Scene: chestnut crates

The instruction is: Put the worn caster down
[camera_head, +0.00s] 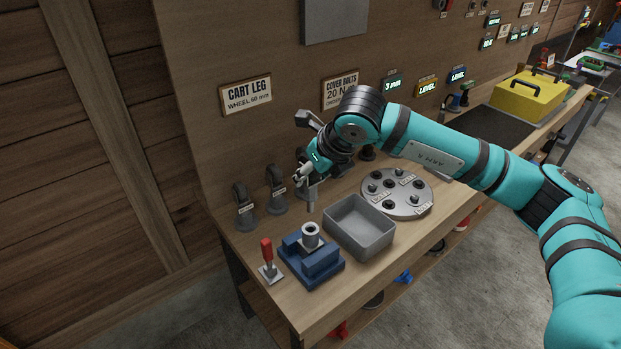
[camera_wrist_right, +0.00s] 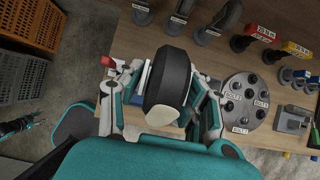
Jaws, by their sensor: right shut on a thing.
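In the right wrist view the worn caster (camera_wrist_right: 168,78), a dark wheel with a pale part at its near end, is between the fingers of my right gripper (camera_wrist_right: 160,95). The gripper is shut on it. In the head view my right gripper (camera_head: 309,180) is over the bench, behind the grey open bin (camera_head: 365,245) and blue vise (camera_head: 316,264). The caster is hard to make out there. Two other casters (camera_head: 244,212) (camera_head: 276,194) stand upright at the back left of the bench.
A round grey plate with bolts (camera_head: 398,207) lies right of the bin. A red-handled clamp (camera_head: 267,257) stands left of the vise. A yellow case (camera_head: 528,100) sits far right on the bench (camera_head: 318,307). The bench's front left strip is bare.

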